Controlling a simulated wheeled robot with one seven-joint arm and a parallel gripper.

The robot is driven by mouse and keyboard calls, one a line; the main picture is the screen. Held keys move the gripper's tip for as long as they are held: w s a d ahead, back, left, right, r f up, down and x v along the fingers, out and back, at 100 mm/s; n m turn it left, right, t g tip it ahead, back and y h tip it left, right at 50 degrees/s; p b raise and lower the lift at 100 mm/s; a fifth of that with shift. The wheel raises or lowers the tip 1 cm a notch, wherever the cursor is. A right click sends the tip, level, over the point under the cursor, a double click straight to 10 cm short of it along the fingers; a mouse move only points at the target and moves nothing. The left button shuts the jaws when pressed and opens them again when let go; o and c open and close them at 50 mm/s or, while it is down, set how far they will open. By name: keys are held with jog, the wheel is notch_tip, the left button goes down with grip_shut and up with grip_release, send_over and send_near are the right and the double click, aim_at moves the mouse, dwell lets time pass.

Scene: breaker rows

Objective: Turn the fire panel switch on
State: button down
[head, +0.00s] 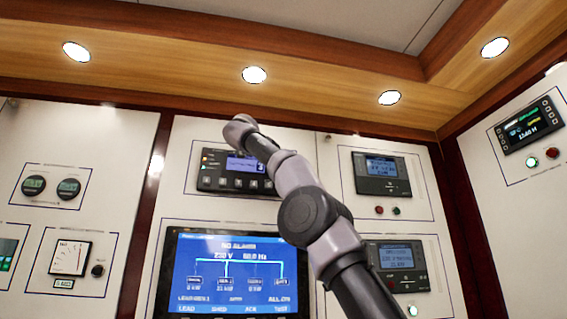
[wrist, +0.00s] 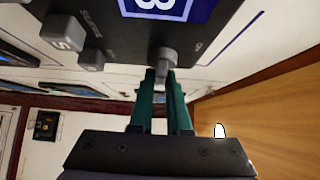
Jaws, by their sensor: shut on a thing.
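In the wrist view, a dark panel (wrist: 120,45) with a blue-framed screen fills the top. A grey switch knob (wrist: 163,62) sticks out from its edge near an "ON"-like mark. My gripper (wrist: 164,78) has its teal fingers closed around the knob's lower end. In the head view, my arm reaches up across a dark panel (head: 212,184) with a blue screen and a row of buttons, hiding its right part. The gripper's fingers and the knob cannot be made out there. No readable label names the fire panel.
A large blue display (head: 228,275) sits below. Two dark meter panels (head: 381,175) (head: 402,256) are right of my arm. Round and square gauges (head: 70,258) are at left. Another panel (head: 530,126) is on the right wall. A wooden ceiling trim with lamps runs above.

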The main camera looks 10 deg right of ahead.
jog(key=shift+w+a, duration=0.1)
jog(key=c, duration=0.9)
grip_release()
jog(key=shift+w+f, duration=0.1)
jog(key=shift+w, duration=0.05)
jog(key=v, duration=1.1)
